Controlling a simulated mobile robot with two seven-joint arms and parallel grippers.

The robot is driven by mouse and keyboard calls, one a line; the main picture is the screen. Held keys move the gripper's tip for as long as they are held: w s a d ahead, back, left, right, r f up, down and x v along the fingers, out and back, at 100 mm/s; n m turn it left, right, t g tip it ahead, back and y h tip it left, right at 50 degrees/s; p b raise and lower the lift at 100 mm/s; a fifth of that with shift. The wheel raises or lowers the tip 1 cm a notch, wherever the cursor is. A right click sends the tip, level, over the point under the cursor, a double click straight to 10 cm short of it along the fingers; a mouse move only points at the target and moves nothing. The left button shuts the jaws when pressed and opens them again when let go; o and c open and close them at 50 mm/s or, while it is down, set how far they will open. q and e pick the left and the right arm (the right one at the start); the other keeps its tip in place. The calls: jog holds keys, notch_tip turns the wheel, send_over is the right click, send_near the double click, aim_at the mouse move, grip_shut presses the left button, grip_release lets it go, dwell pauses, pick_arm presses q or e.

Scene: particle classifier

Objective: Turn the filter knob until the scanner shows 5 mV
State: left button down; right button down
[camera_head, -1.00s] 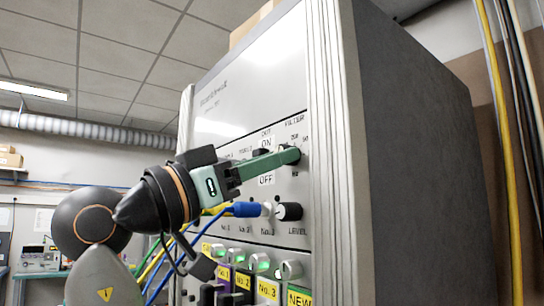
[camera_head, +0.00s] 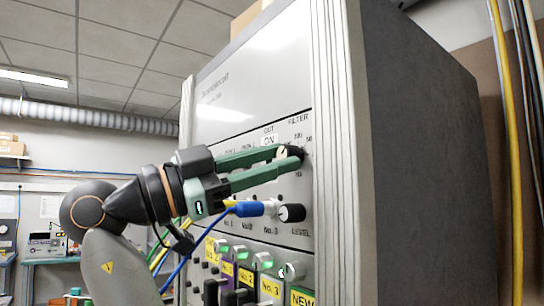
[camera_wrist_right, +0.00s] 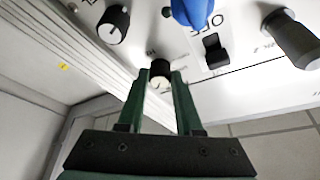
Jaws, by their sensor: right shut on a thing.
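The filter knob (camera_head: 283,153), black with a pale face, is on the upper right of the rack's white front panel, under the FILTER label. My right gripper (camera_head: 294,155) reaches it from the left, with one green finger above and one below. In the right wrist view the knob (camera_wrist_right: 160,75) sits between the two fingertips (camera_wrist_right: 161,80), and its face carries a small dark mark. The gripper is shut on the knob. I cannot read the knob's setting. No mV reading is legible in either view. My left gripper is not in view.
Below the filter knob are a black LEVEL knob (camera_head: 291,212) and a blue plug (camera_head: 249,209) with its cable. A black switch (camera_wrist_right: 213,50) is near the fingers in the wrist view.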

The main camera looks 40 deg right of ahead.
dwell(0.3)
jog(key=c, duration=0.8)
grip_release()
jog(key=shift+c, duration=0.2)
jog(key=b+v, duration=0.1)
jog(key=v, duration=1.1)
jog(key=shift+a, duration=0.25)
jog(key=shift+f, duration=0.2)
